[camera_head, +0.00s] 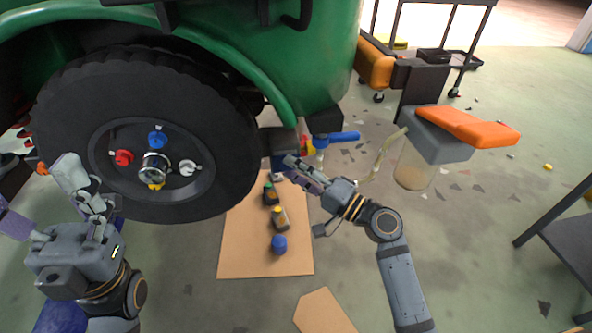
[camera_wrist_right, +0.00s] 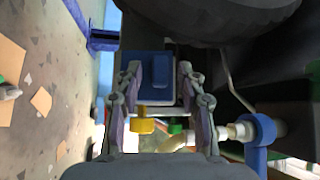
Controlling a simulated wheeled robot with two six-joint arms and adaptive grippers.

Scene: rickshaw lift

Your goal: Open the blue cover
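The blue cover (camera_wrist_right: 150,91) is a square blue panel with a raised piece, straight ahead in the right wrist view. My right gripper (camera_wrist_right: 159,75) is open, with its two fingers apart in front of the panel; I cannot tell whether they touch it. In the head view the right gripper (camera_head: 291,166) is beside the dark box under the green body, where a small blue part, probably the cover (camera_head: 279,163), shows beside the fingertips. My left gripper (camera_head: 62,205) is at the left by the wheel, fingers spread, empty.
A big black wheel (camera_head: 80,105) with coloured caps stands at left. A blue-handled valve (camera_head: 342,137) and hose (camera_head: 383,155) are right of the right gripper; the hose leads towards an orange-topped container (camera_head: 437,140).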

